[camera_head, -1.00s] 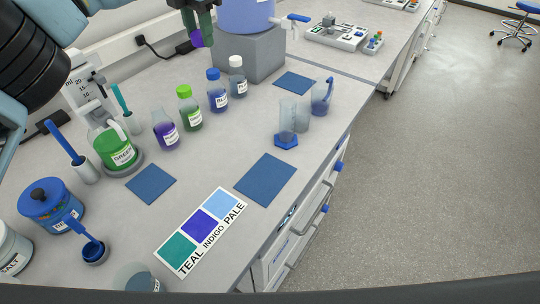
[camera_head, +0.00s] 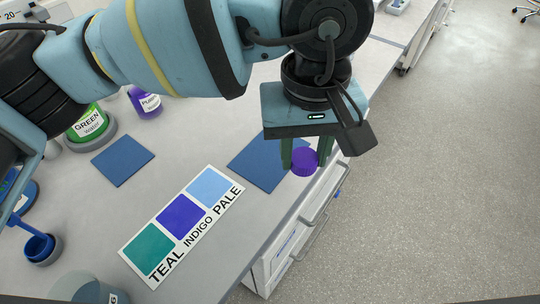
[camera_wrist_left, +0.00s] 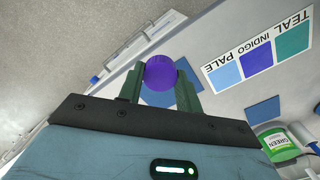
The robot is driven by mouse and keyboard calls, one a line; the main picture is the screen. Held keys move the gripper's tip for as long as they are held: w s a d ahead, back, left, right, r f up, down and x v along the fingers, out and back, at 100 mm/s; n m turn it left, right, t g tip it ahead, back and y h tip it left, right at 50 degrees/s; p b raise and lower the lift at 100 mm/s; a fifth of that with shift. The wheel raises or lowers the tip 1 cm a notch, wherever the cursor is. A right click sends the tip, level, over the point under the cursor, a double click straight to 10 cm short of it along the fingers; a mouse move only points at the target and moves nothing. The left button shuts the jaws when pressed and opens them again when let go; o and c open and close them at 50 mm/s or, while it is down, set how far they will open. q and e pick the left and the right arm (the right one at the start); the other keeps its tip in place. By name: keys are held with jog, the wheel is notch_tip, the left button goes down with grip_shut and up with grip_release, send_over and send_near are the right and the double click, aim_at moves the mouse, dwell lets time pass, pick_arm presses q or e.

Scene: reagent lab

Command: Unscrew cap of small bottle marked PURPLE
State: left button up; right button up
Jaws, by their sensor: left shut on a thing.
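My left gripper (camera_head: 305,156) is shut on a purple cap (camera_head: 304,163). It holds the cap above the blue mat (camera_head: 255,172) near the bench's right edge. In the left wrist view the cap (camera_wrist_left: 160,74) sits between the green fingertips (camera_wrist_left: 160,80), over the blue mat. The bottle marked PURPLE (camera_head: 145,102) stands upright on the bench at the upper left, partly hidden behind my left arm. Its top is hidden in the head view. My right gripper is not in view.
A colour card (camera_head: 183,224) reading TEAL, INDIGO, PALE lies in front. A second blue mat (camera_head: 122,160) lies to its left. My left arm hides the bench behind.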

pick_arm(q)
jog(key=s+f+m+b, duration=0.1)
jog(key=s+f+m, duration=0.2)
jog(key=s+m, duration=0.25)
jog(key=p, duration=0.1)
send_over(270, 154)
jog(key=shift+f+m, duration=0.35)
jog(key=shift+f, duration=0.5)
notch_tip(270, 154, down, 3)
jog(key=shift+f+p, duration=0.1)
jog(key=shift+p, duration=0.2)
jog(key=shift+f, duration=0.15)
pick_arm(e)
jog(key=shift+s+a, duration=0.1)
pick_arm(q)
jog(key=shift+f, duration=0.1)
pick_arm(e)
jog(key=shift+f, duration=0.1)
pick_arm(q)
jog(key=shift+f, duration=0.15)
jog(key=o, duration=1.1)
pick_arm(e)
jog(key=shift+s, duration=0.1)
